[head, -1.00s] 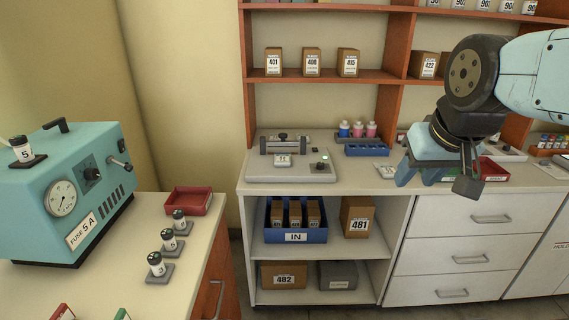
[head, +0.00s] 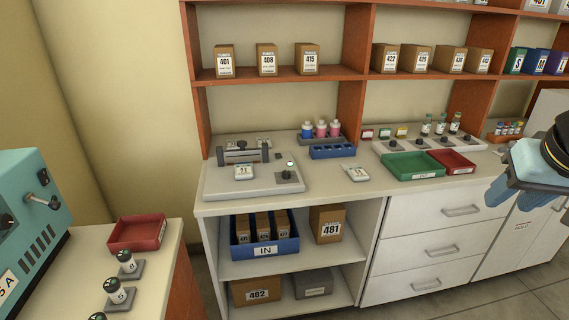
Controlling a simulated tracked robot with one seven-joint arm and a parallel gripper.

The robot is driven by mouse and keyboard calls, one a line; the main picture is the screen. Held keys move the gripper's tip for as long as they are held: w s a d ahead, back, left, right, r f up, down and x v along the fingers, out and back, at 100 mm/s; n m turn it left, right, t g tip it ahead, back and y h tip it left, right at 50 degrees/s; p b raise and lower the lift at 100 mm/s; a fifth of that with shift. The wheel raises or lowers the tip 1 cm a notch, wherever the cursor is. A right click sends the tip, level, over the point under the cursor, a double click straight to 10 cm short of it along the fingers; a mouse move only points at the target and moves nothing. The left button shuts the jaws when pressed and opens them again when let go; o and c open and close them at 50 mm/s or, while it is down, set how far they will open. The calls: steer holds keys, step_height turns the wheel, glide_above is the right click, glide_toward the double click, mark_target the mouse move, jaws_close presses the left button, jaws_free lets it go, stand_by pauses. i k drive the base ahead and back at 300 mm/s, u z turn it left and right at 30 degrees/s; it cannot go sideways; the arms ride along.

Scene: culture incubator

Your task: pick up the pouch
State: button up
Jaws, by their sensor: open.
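A small flat white packet (head: 355,173), which looks like the pouch, lies on the counter (head: 325,188) right of the grey device. A similar white labelled piece (head: 243,172) lies on the grey device (head: 255,186); I cannot tell whether it is also a pouch. My gripper (head: 515,192) is at the right edge of the head view, partly cut off by the frame. It is open, with nothing seen in it, well to the right of the packet and apart from it.
A green tray (head: 413,173) and a red tray (head: 452,168) stand between the packet and my gripper. A blue rack (head: 332,151) and capped bottles stand behind the packet. Boxes line the shelf (head: 290,76) above. The counter's front strip is clear.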

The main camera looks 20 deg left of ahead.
mark_target(244, 170)
steer(key=z, duration=0.35)
steer(key=i, duration=1.4)
steer(key=u, duration=1.75)
steer(key=k, duration=0.95)
steer(key=u, duration=0.15)
steer(key=i, duration=0.45)
